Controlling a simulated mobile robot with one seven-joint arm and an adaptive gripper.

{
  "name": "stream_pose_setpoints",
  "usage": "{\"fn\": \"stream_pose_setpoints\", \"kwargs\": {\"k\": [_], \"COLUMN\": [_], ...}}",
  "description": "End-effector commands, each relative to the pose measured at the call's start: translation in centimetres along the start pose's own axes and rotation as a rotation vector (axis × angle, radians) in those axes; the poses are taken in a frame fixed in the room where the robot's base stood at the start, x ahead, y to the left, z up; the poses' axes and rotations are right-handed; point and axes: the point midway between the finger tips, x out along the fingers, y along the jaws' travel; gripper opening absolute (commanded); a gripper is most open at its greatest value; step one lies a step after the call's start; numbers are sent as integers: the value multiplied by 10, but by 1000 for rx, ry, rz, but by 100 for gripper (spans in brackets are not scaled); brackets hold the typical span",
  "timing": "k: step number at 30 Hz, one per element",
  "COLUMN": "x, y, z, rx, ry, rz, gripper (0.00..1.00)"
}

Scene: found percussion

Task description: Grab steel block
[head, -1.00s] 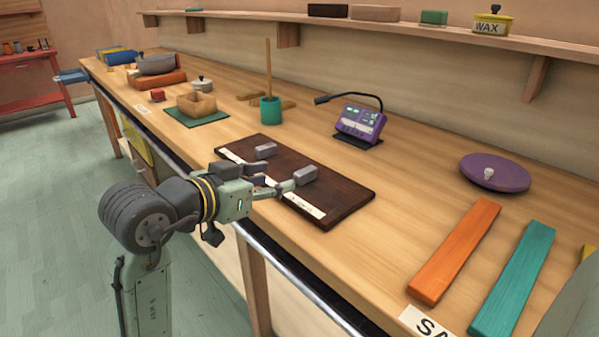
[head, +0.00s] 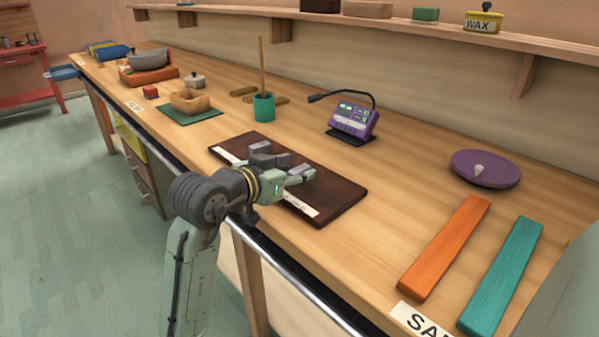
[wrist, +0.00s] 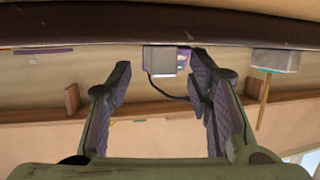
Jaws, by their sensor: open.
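Two small grey metal-looking blocks sit on the dark brown board (head: 340,192). The right block (head: 302,170) is at my gripper's (head: 292,170) fingertips in the head view, partly covered by a finger. The left block (head: 260,147) stands farther back along the board, just beyond the other finger. The wrist view is upside down; there the right block (wrist: 158,59) shows between my open fingers (wrist: 160,75), towards their tips, and the left block (wrist: 275,61) is outside them to the right. I cannot see any contact. Which block is steel, I cannot tell.
A purple device (head: 353,120) with a bent lamp arm stands behind the board. A green cup (head: 264,106) with a stick, a purple disc (head: 485,168), and orange (head: 446,246) and teal (head: 503,275) bars lie around.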

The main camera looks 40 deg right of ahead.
Motion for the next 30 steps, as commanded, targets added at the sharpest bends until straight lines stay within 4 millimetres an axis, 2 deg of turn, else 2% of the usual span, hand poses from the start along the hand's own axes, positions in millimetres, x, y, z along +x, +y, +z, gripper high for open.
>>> {"fn": "stream_pose_setpoints", "kwargs": {"k": [2, 21, 30], "x": [0, 0, -1], "y": [0, 0, 0], "z": [0, 0, 0], "rx": [0, -1, 0], "ry": [0, 0, 1], "rz": [0, 0, 0], "gripper": [43, 1, 0]}}
